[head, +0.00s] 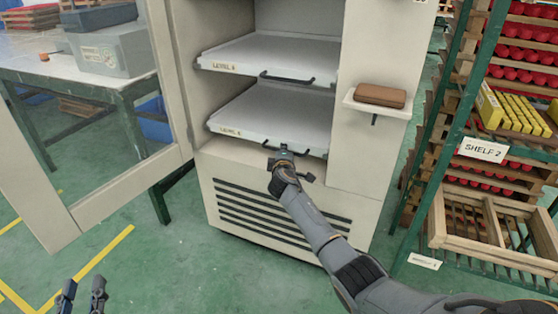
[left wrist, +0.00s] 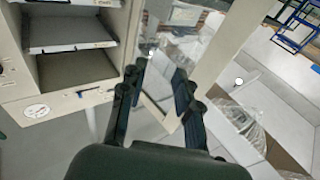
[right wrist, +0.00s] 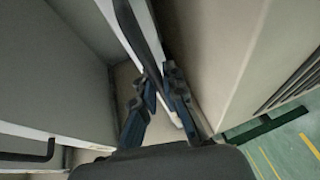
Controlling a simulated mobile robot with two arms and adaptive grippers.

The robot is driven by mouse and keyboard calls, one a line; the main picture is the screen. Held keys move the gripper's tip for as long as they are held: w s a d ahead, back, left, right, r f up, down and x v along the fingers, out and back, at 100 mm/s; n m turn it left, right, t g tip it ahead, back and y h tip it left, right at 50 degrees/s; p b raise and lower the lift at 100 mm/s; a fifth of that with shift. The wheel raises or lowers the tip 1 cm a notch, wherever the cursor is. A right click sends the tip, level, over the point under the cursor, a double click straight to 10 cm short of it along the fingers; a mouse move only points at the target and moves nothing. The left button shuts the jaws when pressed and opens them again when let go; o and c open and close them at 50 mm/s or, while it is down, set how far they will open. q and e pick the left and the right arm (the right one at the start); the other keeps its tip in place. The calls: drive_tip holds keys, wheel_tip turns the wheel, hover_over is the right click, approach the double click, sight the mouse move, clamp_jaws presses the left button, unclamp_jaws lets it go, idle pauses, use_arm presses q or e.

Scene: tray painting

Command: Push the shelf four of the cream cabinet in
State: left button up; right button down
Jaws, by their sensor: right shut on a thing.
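The cream cabinet (head: 345,60) stands open and holds white pull-out shelves. The upper shelf (head: 270,55) has a front label that seems to read "LEVEL 4" and a dark handle (head: 288,80). The lower shelf (head: 275,108) has a label whose number I cannot read surely. Both jut forward somewhat. My right gripper (head: 285,155) is at the lower shelf's front edge, shut on its dark handle (right wrist: 138,30); the fingers hide part of the grip. My left gripper (head: 82,292) is open and empty, low at the left, away from the cabinet; its fingers (left wrist: 160,85) are apart.
The cabinet's glazed door (head: 70,222) stands swung open at the left. A small side ledge (head: 356,105) holds a brown box (head: 380,95). A green rack (head: 437,130) with red items stands close at the right. The floor (head: 180,270) in front is clear.

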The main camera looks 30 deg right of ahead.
drive_tip(key=shift+w+d+r, duration=0.2)
drive_tip(key=shift+d, duration=0.1)
drive_tip(key=c, duration=1.4)
unclamp_jaws()
drive_tip(key=shift+f, duration=0.1)
drive_tip(key=shift+s+a, duration=0.15)
drive_tip(key=v, duration=1.1)
drive_tip(key=shift+s, duration=0.2)
drive_tip(key=shift+a, duration=0.15)
